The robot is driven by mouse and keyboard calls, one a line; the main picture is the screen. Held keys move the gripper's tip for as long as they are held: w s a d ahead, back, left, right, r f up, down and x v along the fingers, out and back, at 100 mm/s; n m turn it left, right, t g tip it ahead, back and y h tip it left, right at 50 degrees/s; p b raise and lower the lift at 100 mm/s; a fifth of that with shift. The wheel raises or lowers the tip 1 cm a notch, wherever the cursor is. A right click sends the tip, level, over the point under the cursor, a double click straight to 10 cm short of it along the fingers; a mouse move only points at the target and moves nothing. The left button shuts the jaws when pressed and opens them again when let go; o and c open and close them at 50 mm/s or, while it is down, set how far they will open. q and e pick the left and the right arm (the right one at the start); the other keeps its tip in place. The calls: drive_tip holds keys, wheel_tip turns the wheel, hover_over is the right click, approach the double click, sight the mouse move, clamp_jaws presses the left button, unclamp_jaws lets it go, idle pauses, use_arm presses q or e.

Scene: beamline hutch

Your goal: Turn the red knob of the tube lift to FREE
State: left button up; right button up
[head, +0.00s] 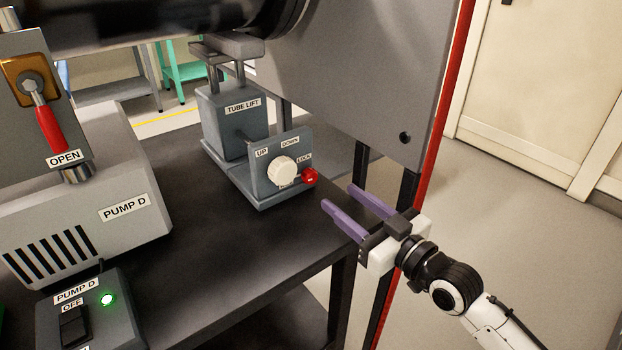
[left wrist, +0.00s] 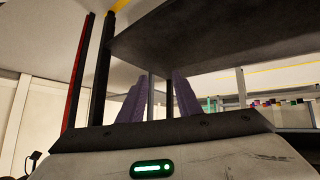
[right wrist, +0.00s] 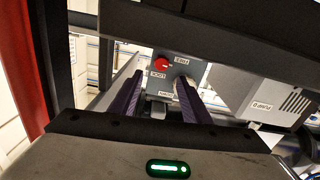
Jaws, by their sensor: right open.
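The tube lift (head: 232,118) is a grey unit on the dark bench. Its front box carries a large white knob (head: 282,170) with UP and DOWN labels. The small red knob (head: 309,176) sits at the box's right end, below the LOCK label (head: 304,160). The red knob also shows in the right wrist view (right wrist: 160,64); its pointer setting is too small to tell. My right gripper (head: 338,196) is open and empty, to the right of and below the red knob, apart from it. My left gripper (left wrist: 161,76) shows only in its wrist view, open and empty under a dark shelf.
The bench edge (head: 322,250) and dark posts run close by my right gripper. A grey panel (head: 360,70) with a red edge hangs above. Pump D (head: 125,208) and its switch box (head: 90,310) stand at left. Floor at right is clear.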

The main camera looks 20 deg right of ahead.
sight(313, 178)
drive_tip(key=b+x, duration=0.1)
drive_tip(key=x, duration=0.8)
drive_tip(key=shift+s+a+f, duration=0.1)
drive_tip(key=c, duration=1)
drive_tip(key=shift+n, duration=0.6)
